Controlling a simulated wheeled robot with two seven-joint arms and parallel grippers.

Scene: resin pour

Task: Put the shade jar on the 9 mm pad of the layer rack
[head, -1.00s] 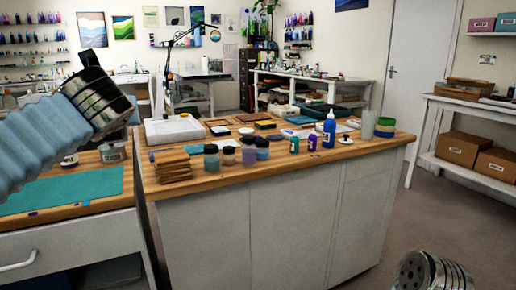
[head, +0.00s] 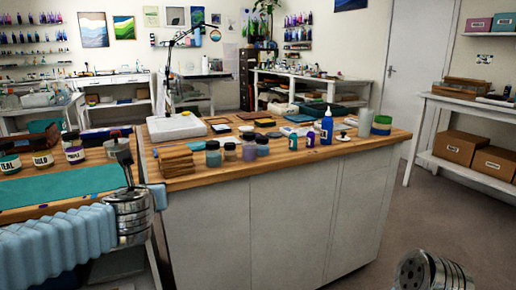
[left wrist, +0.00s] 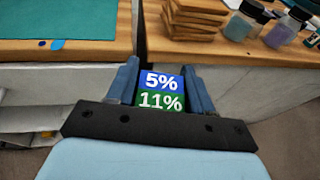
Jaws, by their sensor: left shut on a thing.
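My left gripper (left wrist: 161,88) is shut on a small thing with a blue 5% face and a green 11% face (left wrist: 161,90). I cannot tell whether this is the shade jar. In the head view the gripper (head: 160,197) is in front of the benches, near the gap between them. Lidded jars labelled TEAL and the like (head: 74,152) stand on the left bench. Several unlabelled-looking jars (head: 213,155) stand on the middle bench. I cannot pick out the layer rack or its 9 mm pad. Only the wrist of my right arm shows, at bottom right; its jaws are out of frame.
The middle bench (head: 290,215) has a stack of brown boards (head: 177,162) at its near left corner. A blue bottle (head: 327,128), a white tray (head: 176,127) and small tubes stand on it. A teal mat (head: 60,184) covers the left bench front. Floor at right is clear.

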